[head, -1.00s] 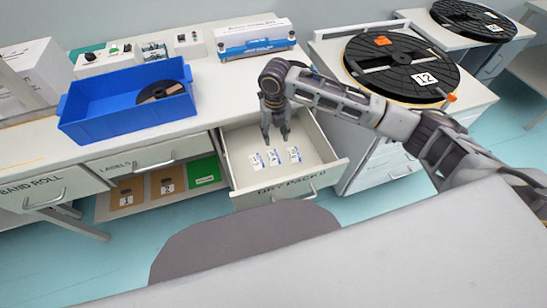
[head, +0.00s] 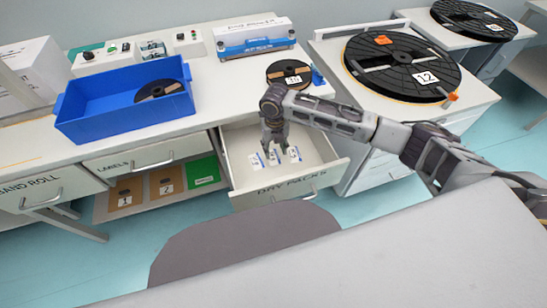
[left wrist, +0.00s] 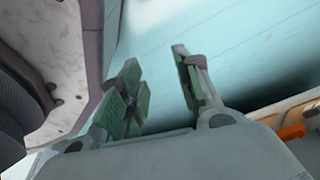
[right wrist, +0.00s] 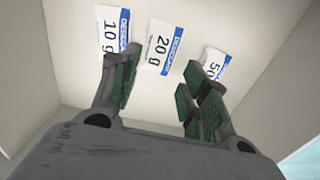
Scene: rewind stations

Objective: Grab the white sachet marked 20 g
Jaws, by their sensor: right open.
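The white sachet marked 20 g (right wrist: 160,45) has a blue DESICCANT band and lies flat in the open drawer, between the 10 g sachet (right wrist: 113,32) and the 50 g sachet (right wrist: 213,62). My right gripper (right wrist: 160,78) is open and empty, its fingers spread just short of the 20 g sachet in the right wrist view. In the head view the right gripper (head: 275,148) points down into the drawer, over the middle sachet (head: 274,158) and partly covering it. My left gripper (left wrist: 158,85) is open and empty over the floor, outside the head view.
The DRY PACKS drawer (head: 285,186) has raised walls around the sachets. On the bench stand a blue bin (head: 100,125) with a reel and a small black reel (head: 288,73) behind my right arm. A large reel marked 12 (head: 400,66) lies at right. The grey table (head: 380,255) is clear.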

